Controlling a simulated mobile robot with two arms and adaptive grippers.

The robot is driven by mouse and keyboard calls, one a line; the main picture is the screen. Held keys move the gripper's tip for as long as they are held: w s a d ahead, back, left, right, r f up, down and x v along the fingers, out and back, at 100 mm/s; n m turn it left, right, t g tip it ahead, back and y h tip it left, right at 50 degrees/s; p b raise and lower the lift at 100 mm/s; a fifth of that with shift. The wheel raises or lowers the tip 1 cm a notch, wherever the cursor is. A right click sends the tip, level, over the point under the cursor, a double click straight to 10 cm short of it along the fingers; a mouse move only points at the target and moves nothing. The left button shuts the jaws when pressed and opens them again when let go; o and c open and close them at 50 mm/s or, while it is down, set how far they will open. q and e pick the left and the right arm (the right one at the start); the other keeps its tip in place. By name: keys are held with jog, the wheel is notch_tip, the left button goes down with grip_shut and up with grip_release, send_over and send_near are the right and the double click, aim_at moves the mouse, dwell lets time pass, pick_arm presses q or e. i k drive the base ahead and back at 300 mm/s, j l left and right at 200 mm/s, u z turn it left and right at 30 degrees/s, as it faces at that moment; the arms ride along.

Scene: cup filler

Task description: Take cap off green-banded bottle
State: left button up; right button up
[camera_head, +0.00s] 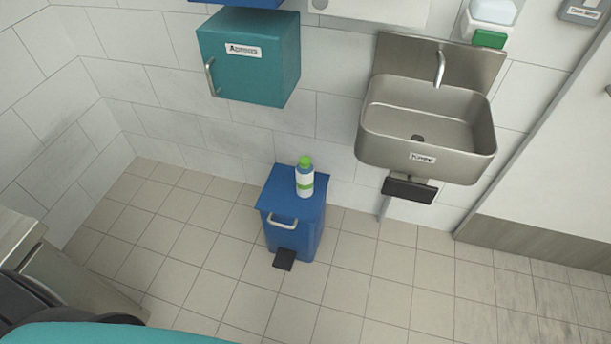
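A bottle (305,180) with a white label, a green band and a green cap (305,161) stands upright on the lid of a blue pedal bin (291,234). The cap sits on top of the bottle. Neither of my grippers shows in the head view, and nothing is touching the bottle.
A steel sink (427,126) hangs on the wall to the right of the bin. A teal cabinet (250,57) hangs on the wall above and left of it. A steel unit (62,270) stands at lower left. Tiled floor (370,300) in front of the bin is clear.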

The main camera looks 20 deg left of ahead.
aim_at(304, 176)
jog(key=j+z, duration=0.3)
jog(key=j, duration=0.6)
jog(key=j+z, duration=0.3)
jog(key=j, duration=0.65)
